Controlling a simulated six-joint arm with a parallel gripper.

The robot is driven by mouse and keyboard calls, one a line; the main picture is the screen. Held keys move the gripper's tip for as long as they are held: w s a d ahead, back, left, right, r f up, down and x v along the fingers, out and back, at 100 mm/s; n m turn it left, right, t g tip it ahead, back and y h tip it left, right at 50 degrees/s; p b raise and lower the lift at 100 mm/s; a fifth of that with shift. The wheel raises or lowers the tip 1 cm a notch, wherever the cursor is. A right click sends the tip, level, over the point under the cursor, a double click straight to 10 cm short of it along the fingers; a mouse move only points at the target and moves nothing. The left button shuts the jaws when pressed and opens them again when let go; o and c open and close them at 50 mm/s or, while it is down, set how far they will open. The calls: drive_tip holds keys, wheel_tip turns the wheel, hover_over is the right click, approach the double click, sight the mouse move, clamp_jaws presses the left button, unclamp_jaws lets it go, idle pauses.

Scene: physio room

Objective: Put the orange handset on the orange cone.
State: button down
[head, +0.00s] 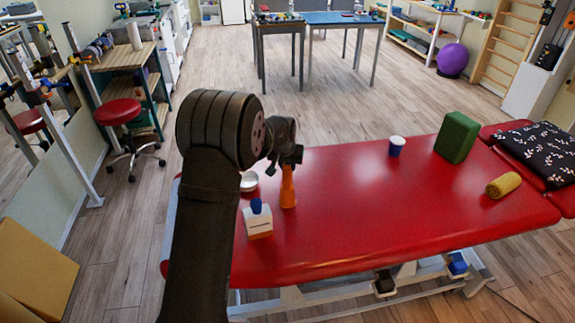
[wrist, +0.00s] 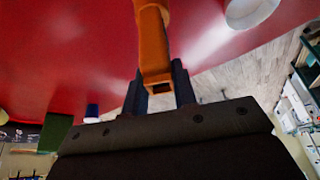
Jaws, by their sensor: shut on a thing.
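My gripper (head: 289,157) is above the near left part of the red treatment table and points down. In the wrist view its fingers (wrist: 160,88) are shut on an orange piece, which I take to be the handset (wrist: 154,50); its squared end has a dark slot. An orange shape, widest at its foot, stands on the table directly under my gripper in the head view; its lower part looks like the orange cone (head: 288,200). Handset and cone run together in colour there. I cannot tell whether they touch or where one ends.
A white bowl (head: 249,182) and a white box with a blue top (head: 259,224) are close on the left.

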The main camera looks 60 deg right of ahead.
drive_tip(key=shift+f, duration=0.15)
drive_tip(key=c, duration=1.2)
unclamp_jaws()
drive_tip(key=shift+o, duration=0.2)
drive_tip(key=v, duration=1.2)
drive_tip(key=x, duration=1.2)
drive_tip(key=shift+r, duration=1.55)
